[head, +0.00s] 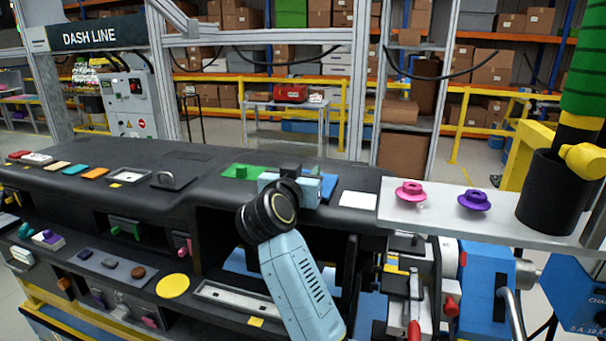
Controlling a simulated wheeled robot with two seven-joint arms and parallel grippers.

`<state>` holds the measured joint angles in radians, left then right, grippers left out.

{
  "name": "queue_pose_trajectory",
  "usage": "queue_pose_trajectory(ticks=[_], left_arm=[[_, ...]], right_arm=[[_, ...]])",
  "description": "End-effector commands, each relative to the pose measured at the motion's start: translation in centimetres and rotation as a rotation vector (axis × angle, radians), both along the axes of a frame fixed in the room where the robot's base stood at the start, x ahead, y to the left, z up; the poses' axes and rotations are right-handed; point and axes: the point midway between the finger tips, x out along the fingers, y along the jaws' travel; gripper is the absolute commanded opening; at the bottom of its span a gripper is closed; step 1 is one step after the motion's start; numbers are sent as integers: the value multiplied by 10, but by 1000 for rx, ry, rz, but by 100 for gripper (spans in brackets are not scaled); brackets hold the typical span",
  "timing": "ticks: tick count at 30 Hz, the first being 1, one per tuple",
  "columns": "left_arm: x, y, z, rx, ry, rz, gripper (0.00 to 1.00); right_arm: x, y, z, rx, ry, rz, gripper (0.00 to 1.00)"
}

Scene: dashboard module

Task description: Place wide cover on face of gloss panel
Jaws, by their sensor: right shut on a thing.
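My right gripper (290,186) is light blue and stands over the top of the black dashboard (215,190), near its right end. It is shut on a small dark piece (291,168) that shows between its fingers; this may be the wide cover, but the gripper and wrist hide most of it. A green panel (240,171) with a raised green knob lies just left of the gripper. A blue panel (328,192) lies just behind and right of it, partly hidden. I cannot tell which surface is the gloss panel. My left gripper is out of view.
A white plate (357,200) lies right of the gripper. A grey shelf (440,206) holds a pink knob (411,191), a purple knob (474,199) and a black cup (551,200). A black handle (170,181) and several coloured tiles sit along the dashboard's left.

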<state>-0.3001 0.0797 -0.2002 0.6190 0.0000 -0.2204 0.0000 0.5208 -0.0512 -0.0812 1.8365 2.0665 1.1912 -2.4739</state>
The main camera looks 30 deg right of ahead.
Motion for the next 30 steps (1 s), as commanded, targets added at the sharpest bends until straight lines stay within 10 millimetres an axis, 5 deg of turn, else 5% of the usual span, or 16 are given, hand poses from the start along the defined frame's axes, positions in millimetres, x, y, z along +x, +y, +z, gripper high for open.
queue_pose_trajectory(ticks=[6,7,11,23,30], left_arm=[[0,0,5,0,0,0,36],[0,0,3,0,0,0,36],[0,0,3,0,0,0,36],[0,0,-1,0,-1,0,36],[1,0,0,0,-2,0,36]], right_arm=[[0,0,-2,-1,2,0,13],[0,0,-2,-1,1,0,40],[0,0,-2,0,0,0,57],[-1,2,0,1,-2,1,58],[-31,38,2,4,0,4,58]])
